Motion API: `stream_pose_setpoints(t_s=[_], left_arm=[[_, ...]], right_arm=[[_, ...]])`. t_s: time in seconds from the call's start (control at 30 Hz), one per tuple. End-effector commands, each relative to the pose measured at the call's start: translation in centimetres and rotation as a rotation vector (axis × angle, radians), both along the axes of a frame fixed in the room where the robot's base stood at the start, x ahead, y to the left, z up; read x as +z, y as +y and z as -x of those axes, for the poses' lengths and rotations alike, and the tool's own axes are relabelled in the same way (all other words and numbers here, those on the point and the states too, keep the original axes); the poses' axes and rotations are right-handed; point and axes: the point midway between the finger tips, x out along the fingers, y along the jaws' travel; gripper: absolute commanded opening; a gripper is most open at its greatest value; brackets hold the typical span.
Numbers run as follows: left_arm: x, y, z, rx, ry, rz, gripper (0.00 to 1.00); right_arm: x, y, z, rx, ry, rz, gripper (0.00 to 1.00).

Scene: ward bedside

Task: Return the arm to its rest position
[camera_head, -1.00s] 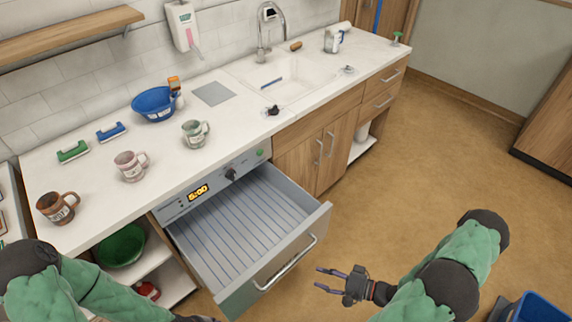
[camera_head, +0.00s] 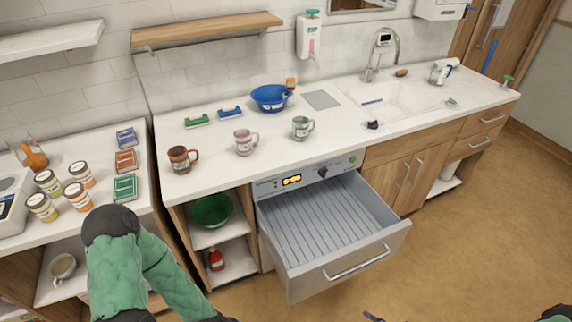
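My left arm (camera_head: 135,265), in a green sleeve with black joints, comes in at the lower left in front of the counter. Its gripper is below the picture's edge and out of view. Of my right gripper (camera_head: 373,317) only what looks like a fingertip shows at the bottom edge, over the floor. Whether it is open or shut is hidden. A bit of my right arm (camera_head: 556,314) shows at the bottom right corner.
A steel drawer (camera_head: 330,230) stands pulled out, empty, below the counter (camera_head: 220,170). Brown (camera_head: 181,160), pink (camera_head: 245,143) and green (camera_head: 302,128) mugs stand on the counter. Jars (camera_head: 78,196) stand at the left. Floor (camera_head: 470,250) at the right is clear.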

Motion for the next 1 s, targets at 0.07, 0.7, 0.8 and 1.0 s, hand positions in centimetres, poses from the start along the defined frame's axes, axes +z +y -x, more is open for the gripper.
stream_pose_setpoints(t_s=[0.07,0.7,0.8,1.0], left_arm=[[0.0,0.0,0.0,0.0,0.0,0.0,0.4],[0.0,0.0,0.0,0.0,0.0,0.0,0.4],[0.0,0.0,0.0,0.0,0.0,0.0,0.4],[0.0,0.0,0.0,0.0,0.0,0.0,0.4]], right_arm=[[-0.2,0.2,-0.6,-0.001,0.001,0.016,0.49],[-3.5,3.5,-7.3,0.0,0.073,0.308,0.49],[-4.6,5.2,-8.5,0.034,0.113,0.403,0.49],[-6.7,9.1,-8.7,0.155,0.221,0.607,0.49]])
